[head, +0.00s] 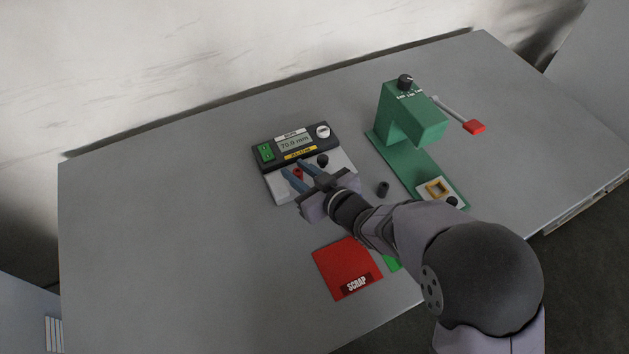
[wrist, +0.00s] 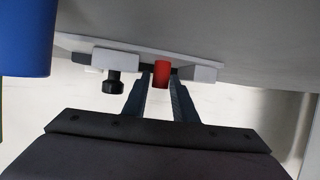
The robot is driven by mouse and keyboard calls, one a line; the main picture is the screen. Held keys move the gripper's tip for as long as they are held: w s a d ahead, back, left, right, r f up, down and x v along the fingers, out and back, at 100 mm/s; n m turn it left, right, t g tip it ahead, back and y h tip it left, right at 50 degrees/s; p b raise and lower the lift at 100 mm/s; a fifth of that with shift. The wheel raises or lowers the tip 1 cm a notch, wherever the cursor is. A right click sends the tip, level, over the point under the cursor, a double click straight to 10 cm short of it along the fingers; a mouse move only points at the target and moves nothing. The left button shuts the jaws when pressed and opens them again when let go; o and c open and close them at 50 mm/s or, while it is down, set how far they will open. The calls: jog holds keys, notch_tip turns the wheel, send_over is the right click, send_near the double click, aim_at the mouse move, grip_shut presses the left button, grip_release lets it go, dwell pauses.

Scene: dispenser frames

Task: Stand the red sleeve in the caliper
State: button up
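The caliper (head: 262,173) lies on the table with its display reading 70.0 mm. The red sleeve (head: 298,172) is at the caliper's pale bed, and in the wrist view the sleeve (wrist: 161,77) looks upright there. My gripper (head: 297,169) reaches over the bed from the right, with its two blue-grey fingers apart, one on each side of the sleeve. The fingers (wrist: 161,88) also flank the sleeve in the wrist view, and I see no clear contact. The sleeve's foot is hard to make out.
A black knob (head: 322,160) sits on the caliper's right. A dark sleeve (head: 383,188) stands on the table near the green press (head: 405,115), which has a red-tipped lever. A red scrap mat (head: 340,262) lies in front. The table's left side is clear. A blue shape (wrist: 25,38) is unidentified.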

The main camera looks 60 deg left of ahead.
jog(key=v, duration=1.2)
